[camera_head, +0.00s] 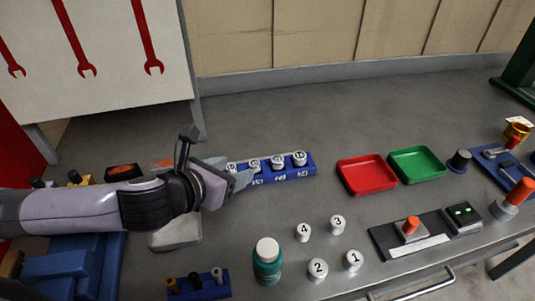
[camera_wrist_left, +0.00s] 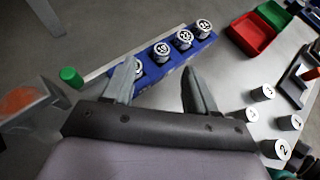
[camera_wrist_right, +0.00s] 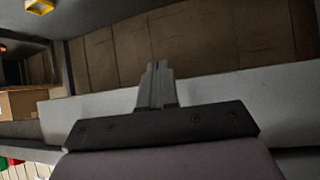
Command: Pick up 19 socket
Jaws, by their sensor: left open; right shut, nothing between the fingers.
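A blue rack (camera_head: 308,170) holds a row of white-topped sockets with black numbers, including a leftmost socket (camera_head: 231,167), a second (camera_head: 254,165) and a right-end socket (camera_head: 300,158). The numbers are too small to read surely, so I cannot tell which is the 19 socket. My left gripper (camera_head: 243,178) is open and empty at the rack's left end. In the left wrist view my left gripper (camera_wrist_left: 160,72) has its fingers apart just short of the rack, and one finger partly hides the nearest socket (camera_wrist_left: 138,69). My right gripper (camera_wrist_right: 156,68) is shut and empty, away from the rack.
A red tray (camera_head: 367,188) and a green tray (camera_head: 417,178) lie right of the rack. Several numbered white cylinders (camera_head: 318,267) and a green bottle (camera_head: 267,272) stand in front. A switch panel (camera_head: 385,241) lies front right. The grey bench behind the rack is clear.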

